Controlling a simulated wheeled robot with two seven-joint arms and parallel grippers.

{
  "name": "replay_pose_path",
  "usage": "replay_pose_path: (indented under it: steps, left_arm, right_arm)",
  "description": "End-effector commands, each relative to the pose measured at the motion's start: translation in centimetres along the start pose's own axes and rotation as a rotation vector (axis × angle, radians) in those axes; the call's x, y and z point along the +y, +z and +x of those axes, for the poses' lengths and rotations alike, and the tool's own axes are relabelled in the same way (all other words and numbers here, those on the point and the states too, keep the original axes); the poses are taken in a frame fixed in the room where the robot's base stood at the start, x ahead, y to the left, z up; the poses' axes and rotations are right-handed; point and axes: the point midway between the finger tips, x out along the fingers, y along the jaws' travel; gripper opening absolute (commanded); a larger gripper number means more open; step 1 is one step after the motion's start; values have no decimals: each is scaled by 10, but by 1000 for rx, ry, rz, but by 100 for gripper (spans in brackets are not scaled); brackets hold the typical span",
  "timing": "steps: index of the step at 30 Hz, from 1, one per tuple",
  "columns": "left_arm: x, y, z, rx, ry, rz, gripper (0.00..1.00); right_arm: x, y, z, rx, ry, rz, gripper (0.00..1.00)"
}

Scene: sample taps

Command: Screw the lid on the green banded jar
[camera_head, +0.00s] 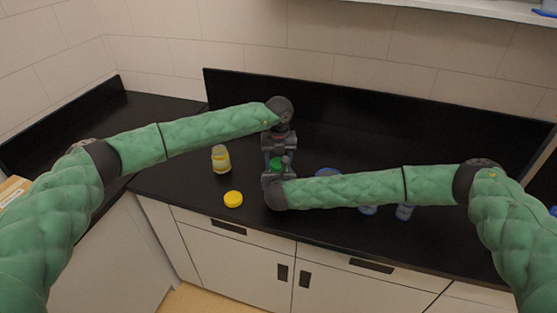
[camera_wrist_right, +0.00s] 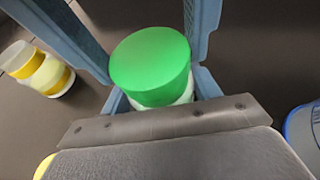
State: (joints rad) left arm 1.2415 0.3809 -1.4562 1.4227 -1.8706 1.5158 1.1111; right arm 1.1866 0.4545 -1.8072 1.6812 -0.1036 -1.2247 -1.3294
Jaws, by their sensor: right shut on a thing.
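The green lid (camera_wrist_right: 150,62) sits on top of the green banded jar (camera_wrist_right: 180,95), of which only a pale strip shows; its band is hidden. The lid also shows between the grippers in the head view (camera_head: 276,163). My right gripper (camera_head: 272,179) is shut on the jar, low around its body. My left gripper (camera_head: 278,147) comes from the far side, above the counter. Its blue fingers (camera_wrist_right: 150,30) stand apart on either side of the lid in the right wrist view. Whether the lid's thread is engaged cannot be told.
A yellow banded jar (camera_head: 221,159) stands left on the black counter (camera_head: 180,185), with a yellow lid (camera_head: 233,199) lying in front of it. The back wall limits room.

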Motion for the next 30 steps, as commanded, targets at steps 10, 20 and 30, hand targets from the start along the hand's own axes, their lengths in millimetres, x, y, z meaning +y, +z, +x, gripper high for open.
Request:
replay_pose_path:
  steps: [10, 20, 30]
  left_arm:
    - [0, 0, 0, 0, -1, 59, 27]
    - [0, 0, -1, -2, 1, 516, 27]
    - [0, 0, 0, -1, -1, 819, 27]
  right_arm:
    - [0, 0, 0, 0, 1, 0, 0]
    - [0, 0, 0, 0, 1, 0, 0]
    - [0, 0, 0, 0, 1, 0, 0]
